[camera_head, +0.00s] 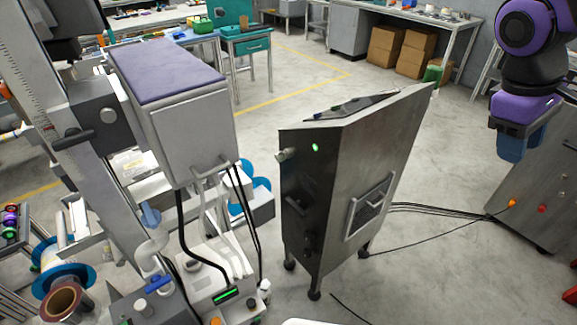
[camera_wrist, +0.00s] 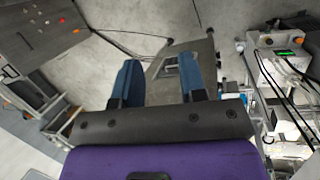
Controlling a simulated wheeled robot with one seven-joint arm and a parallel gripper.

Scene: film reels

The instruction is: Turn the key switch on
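A grey metal cabinet (camera_head: 350,150) stands on short legs in the middle of the head view. A small silver knob-like part (camera_head: 287,155), which may be the key switch, sticks out near the top of its dark narrow face. A green light (camera_head: 315,147) glows beside it. The key's turn position is too small to tell. My gripper (camera_head: 515,155) hangs at the upper right, well apart from the cabinet. In the wrist view, the blue fingers of my gripper (camera_wrist: 160,72) are spread with nothing between them. Part of the cabinet (camera_wrist: 207,52) shows beyond them; the key switch cannot be made out there.
A white machine (camera_head: 195,135) with hanging cables stands left of the cabinet. Black cables (camera_head: 425,208) run over the floor to a grey console (camera_head: 545,190) at the right. Cardboard boxes (camera_head: 400,50) sit under a back bench. Floor between cabinet and console is otherwise open.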

